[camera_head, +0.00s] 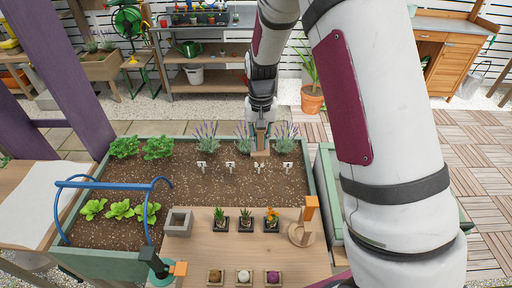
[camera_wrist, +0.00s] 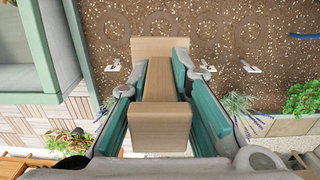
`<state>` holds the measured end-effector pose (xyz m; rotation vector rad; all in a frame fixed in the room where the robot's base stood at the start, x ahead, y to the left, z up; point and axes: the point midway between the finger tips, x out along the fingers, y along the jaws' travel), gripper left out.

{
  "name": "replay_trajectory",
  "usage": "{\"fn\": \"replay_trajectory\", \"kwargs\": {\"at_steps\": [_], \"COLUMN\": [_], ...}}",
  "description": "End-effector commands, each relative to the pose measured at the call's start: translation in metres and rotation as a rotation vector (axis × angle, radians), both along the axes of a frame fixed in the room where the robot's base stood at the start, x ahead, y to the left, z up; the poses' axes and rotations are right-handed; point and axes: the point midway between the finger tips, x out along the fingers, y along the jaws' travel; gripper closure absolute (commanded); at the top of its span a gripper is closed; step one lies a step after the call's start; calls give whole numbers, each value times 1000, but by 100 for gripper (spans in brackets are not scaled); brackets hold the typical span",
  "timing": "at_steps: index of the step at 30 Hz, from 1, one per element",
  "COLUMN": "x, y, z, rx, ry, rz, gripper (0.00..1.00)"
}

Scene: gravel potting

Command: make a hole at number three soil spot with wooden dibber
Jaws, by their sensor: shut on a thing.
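The wooden dibber (camera_head: 260,154) is held in my gripper (camera_head: 262,128) near the back edge of the soil bed (camera_head: 185,188), just behind the third marker from the left (camera_head: 258,166). In the wrist view my gripper (camera_wrist: 158,88) is shut on the dibber (camera_wrist: 160,122), with a teal finger on each side of the wood. The dibber's tip is hidden. Faint ring-shaped soil spots (camera_wrist: 158,24) lie in a row on the soil beyond the markers. The marker numbers are too small to read, and I cannot tell contact with the soil.
Lavender plants (camera_head: 285,138) stand along the back edge, close beside my gripper. A wooden board (camera_head: 245,250) at the front holds small potted succulents and a grey square pot (camera_head: 179,222). The middle soil is clear.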

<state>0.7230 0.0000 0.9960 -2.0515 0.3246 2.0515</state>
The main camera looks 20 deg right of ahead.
Motion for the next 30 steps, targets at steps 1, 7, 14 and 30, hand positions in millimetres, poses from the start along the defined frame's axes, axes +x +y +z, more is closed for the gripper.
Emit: {"fn": "replay_trajectory", "kwargs": {"at_steps": [1, 7, 14, 30], "x": [0, 0, 0, 1], "y": [0, 0, 0, 0], "z": [0, -16, -42, -86], "rx": [0, 0, 1, 0], "ry": [0, 2, 3, 1], "rz": [0, 0, -1, -1], "gripper": [100, 100, 100, 100]}}
